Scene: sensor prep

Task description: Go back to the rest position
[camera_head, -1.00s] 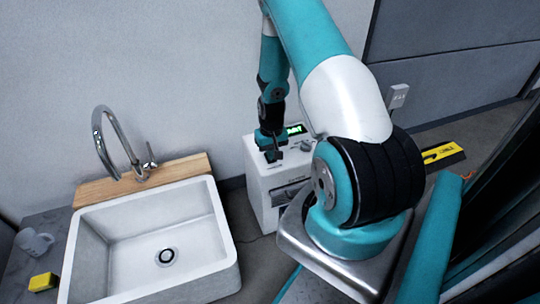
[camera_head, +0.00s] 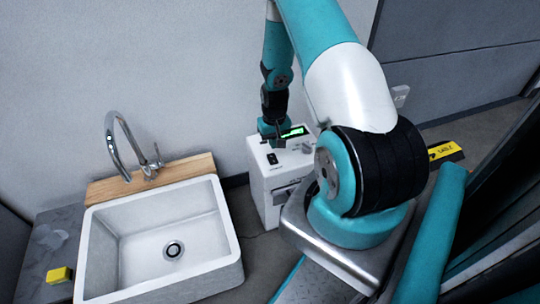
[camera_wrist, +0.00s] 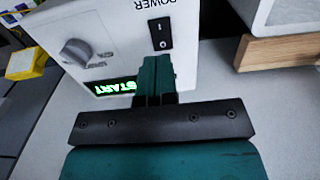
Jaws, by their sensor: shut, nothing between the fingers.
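My gripper (camera_head: 279,139) is above the top of a white machine (camera_head: 268,183), right of the sink. In the wrist view my gripper (camera_wrist: 157,68) is shut and empty, with its teal fingers pressed together. Behind them, the white machine (camera_wrist: 120,45) shows a grey knob (camera_wrist: 76,52), a black power switch (camera_wrist: 160,33) and a lit green display reading START (camera_wrist: 115,87). I cannot tell whether the fingertips touch the machine.
A white sink (camera_head: 222,278) with a chrome faucet (camera_head: 122,133) and wooden back strip (camera_head: 105,190) stands at left. A yellow sponge (camera_head: 59,275) lies on the counter. A yellow-and-black object (camera_head: 446,150) is on the floor at right.

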